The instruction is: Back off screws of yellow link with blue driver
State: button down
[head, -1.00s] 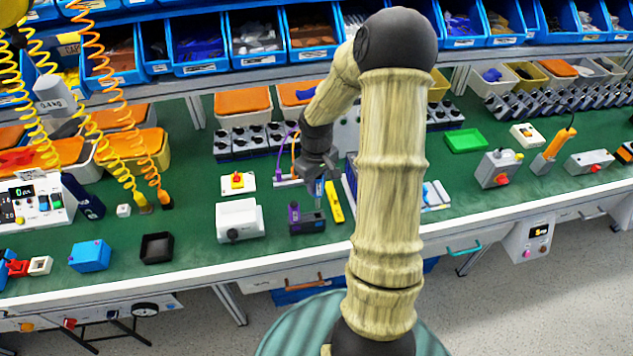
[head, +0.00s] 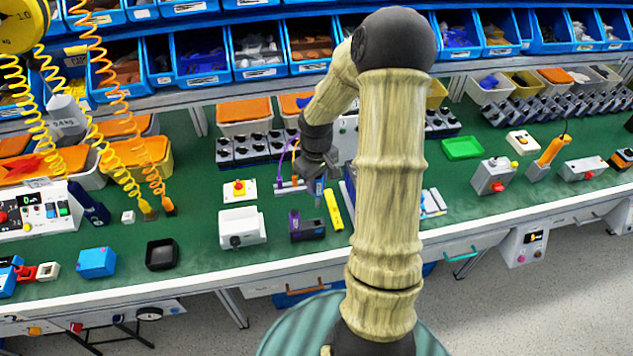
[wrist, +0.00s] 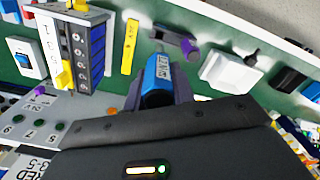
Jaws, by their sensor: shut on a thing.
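My gripper (head: 318,178) is shut on the blue driver (head: 319,190), above the bench. In the wrist view the blue driver (wrist: 157,82) stands between the fingers, its lower end hidden. A dark rack (head: 308,232) with a purple-handled tool (head: 294,218) sits just in front of it.
A dark open tray (head: 162,254) and a blue block (head: 96,262) are farther left. My arm hides the bench right of the yellow bar.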

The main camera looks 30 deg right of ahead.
jog(key=shift+r+p, duration=1.4)
jog(key=shift+r, duration=0.3)
jog(key=shift+f, duration=0.1)
